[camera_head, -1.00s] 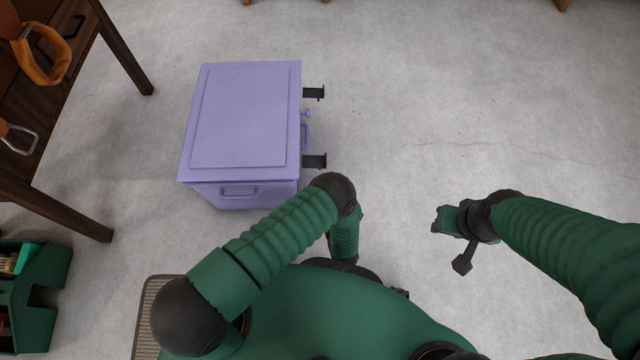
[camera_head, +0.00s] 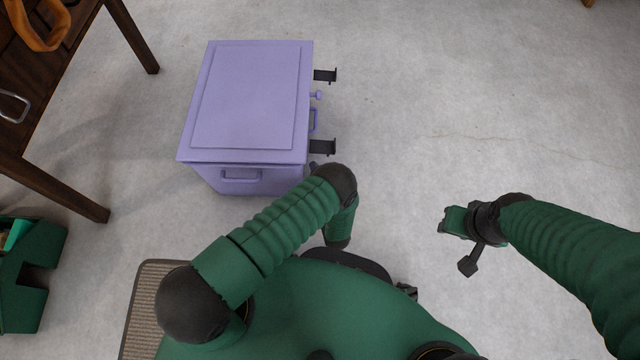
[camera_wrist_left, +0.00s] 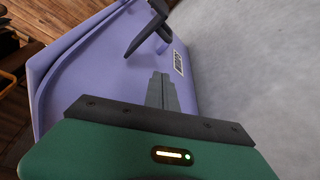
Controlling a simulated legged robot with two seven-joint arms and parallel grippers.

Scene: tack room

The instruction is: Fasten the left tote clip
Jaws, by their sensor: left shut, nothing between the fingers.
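The lilac tote (camera_head: 250,105) stands on the floor with its lid down. Two black clips stick out from its right side, the far clip (camera_head: 326,75) and the near clip (camera_head: 323,147). A small lilac knob and a handle sit between them. In the left wrist view a dark clip (camera_wrist_left: 148,32) projects from the tote (camera_wrist_left: 85,80), just beyond my left gripper (camera_wrist_left: 159,78). Its fingers are shut and empty, apart from the clip. In the head view my left forearm mostly hides that gripper. My right gripper (camera_head: 450,222) hangs over bare floor; its jaws are unclear.
A dark wooden table (camera_head: 50,185) with orange tack on it stands at the left. A green caddy (camera_head: 30,275) is below it. A ribbed mat (camera_head: 148,300) lies at lower left, partly covered by my body. The floor right of the tote is clear.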

